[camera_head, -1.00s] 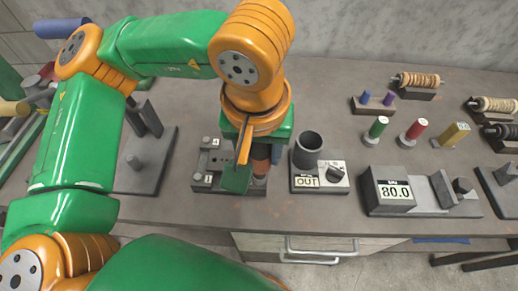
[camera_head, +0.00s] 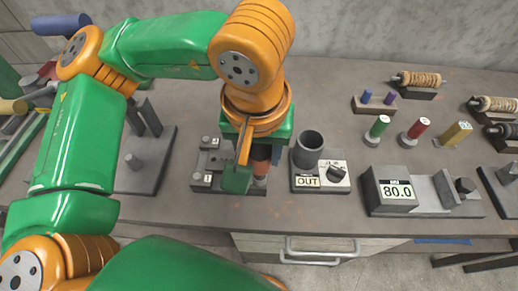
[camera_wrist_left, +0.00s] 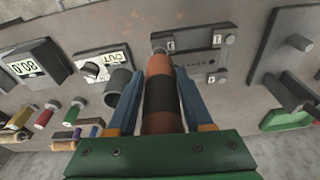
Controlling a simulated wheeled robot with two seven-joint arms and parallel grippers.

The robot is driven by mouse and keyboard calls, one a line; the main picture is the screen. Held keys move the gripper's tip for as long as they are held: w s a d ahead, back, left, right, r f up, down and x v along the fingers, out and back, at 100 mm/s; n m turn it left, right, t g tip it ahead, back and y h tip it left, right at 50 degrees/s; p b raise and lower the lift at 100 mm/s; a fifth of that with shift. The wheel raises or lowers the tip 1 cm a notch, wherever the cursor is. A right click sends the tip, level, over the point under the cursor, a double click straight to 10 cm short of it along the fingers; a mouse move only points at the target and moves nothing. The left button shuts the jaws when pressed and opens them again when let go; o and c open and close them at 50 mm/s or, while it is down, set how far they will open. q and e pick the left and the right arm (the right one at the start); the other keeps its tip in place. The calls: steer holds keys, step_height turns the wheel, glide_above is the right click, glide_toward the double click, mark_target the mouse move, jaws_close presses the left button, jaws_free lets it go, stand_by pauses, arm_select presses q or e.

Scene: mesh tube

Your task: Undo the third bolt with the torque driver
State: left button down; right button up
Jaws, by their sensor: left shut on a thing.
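My left gripper (camera_wrist_left: 163,118) is shut on the torque driver (camera_wrist_left: 159,95), which has an orange and black handle. In the head view the gripper (camera_head: 250,165) holds it over the right front part of the dark bolt plate (camera_head: 213,160). The driver's (camera_head: 261,153) lower end is at or just above the plate; I cannot tell whether it touches a bolt. The gripper and driver hide that part of the plate. Other bolt heads with small number labels show on the plate (camera_wrist_left: 196,60) in the wrist view. My right gripper is not in view.
Right of the plate stand a grey cup (camera_head: 309,143) on a base with a knob and a sign reading OUT (camera_head: 307,182), then a display (camera_head: 397,190) reading 80.0. A grey post stand (camera_head: 150,165) is at the left. Coloured cylinders and spools stand farther right.

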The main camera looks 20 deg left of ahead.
arm_select(q)
steer(key=shift+f+b, duration=0.2)
steer(key=shift+b, duration=0.15)
stand_by(0.3)
steer(key=shift+s+r+b, duration=0.15)
steer(key=shift+r+b, duration=0.05)
steer(key=shift+b, duration=0.15)
stand_by(0.4)
steer(key=shift+w+r+p, duration=0.2)
steer(key=shift+r+p, duration=0.6)
steer(key=shift+r, duration=0.15)
step_height(320, 180, up, 4)
steer(key=p, duration=0.3)
steer(key=shift+r, duration=0.25)
steer(key=shift+f, duration=0.1)
